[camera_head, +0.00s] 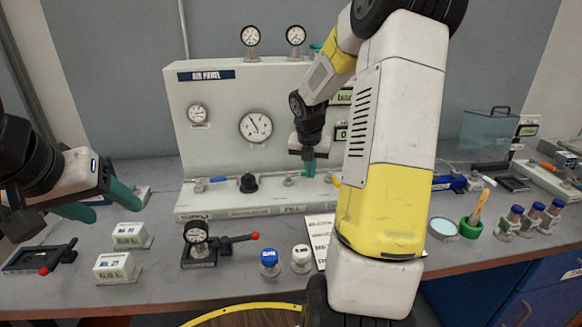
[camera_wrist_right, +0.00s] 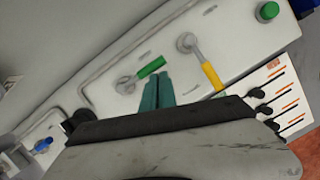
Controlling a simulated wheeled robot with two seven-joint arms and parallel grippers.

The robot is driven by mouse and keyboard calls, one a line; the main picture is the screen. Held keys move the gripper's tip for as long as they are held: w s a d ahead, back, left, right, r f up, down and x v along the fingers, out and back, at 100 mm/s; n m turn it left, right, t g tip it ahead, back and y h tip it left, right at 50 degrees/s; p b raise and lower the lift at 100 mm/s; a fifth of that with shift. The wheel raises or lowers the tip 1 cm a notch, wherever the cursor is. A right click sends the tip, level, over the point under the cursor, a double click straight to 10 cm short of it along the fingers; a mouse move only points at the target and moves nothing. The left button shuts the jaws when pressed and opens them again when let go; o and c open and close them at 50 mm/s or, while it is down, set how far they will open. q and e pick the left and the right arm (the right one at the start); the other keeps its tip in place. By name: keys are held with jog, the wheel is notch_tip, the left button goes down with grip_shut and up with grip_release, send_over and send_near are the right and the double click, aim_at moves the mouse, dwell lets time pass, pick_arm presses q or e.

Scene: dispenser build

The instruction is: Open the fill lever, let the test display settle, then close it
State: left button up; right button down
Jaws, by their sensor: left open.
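The fill lever, a green handle (camera_wrist_right: 151,67) on a grey valve, shows in the right wrist view, lying roughly along the panel ledge. My right gripper (camera_head: 309,172) is at the ledge above the FILL label. Its teal fingers (camera_wrist_right: 158,88) are together, with tips close to the green handle; I cannot tell whether they touch it. A display marked "bar" (camera_head: 343,98) and another below it (camera_head: 341,134) are partly hidden by my right arm, so their readings are unclear. My left gripper (camera_head: 103,207) is open and empty at the left, above the bench.
The air panel (camera_head: 205,90) carries a large dial (camera_head: 256,126) and smaller gauges. A blue lever (camera_head: 217,179) is left of the fill valve; a yellow lever (camera_wrist_right: 212,76) is beside it. A loose gauge with red-tipped lever (camera_head: 200,250) and capped bottles (camera_head: 269,262) stand in front.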

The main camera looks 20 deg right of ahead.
jog(key=shift+w+d+r, duration=0.1)
jog(key=shift+w+d, duration=0.15)
dwell(0.5)
